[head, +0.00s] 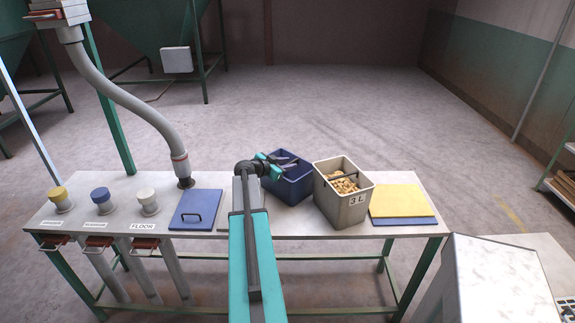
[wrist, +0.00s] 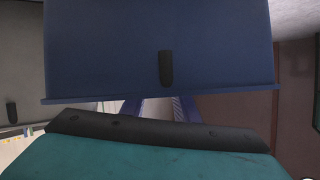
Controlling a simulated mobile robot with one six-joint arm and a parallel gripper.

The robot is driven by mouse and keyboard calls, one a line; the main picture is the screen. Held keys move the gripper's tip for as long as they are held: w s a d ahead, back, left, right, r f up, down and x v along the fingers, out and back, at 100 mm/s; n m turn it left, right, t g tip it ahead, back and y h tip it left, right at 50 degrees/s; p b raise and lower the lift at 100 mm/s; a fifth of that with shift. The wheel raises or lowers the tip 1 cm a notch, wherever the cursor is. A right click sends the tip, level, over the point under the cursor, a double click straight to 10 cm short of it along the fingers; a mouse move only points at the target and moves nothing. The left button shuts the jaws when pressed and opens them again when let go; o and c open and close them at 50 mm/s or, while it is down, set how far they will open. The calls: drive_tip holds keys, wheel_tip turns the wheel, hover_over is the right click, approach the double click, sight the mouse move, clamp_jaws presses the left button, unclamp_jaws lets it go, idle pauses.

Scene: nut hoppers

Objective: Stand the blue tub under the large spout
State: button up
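The blue tub (head: 293,188) stands upright on the bench, right of the middle of my arm. Its near inside is partly hidden by my gripper. My gripper (head: 286,162) reaches over the tub's left side, its fingers at the tub's mouth. In the wrist view, a blue wall (wrist: 110,55) with a dark oblong fitting fills the top, and two bluish finger strips show below its edge. Whether the fingers hold anything is unclear. The large spout (head: 184,182) is the dark end of a grey hose, hanging above the bench to the left.
A blue lid (head: 195,209) with a handle lies below and right of the hose end. A beige 3L tub (head: 356,210) with nuts stands right of the blue tub. Yellow and blue lids (head: 396,200) are stacked further right. Several small capped spouts (head: 100,195) line the left.

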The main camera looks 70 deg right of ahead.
drive_tip(key=shift+r, duration=0.1)
drive_tip(key=shift+w+a+r, duration=0.1)
drive_tip(key=shift+w+a, duration=0.05)
drive_tip(key=shift+a, duration=0.4)
drive_tip(key=b+v, duration=0.3)
drive_tip(key=v, duration=0.8)
drive_tip(key=shift+o, duration=0.4)
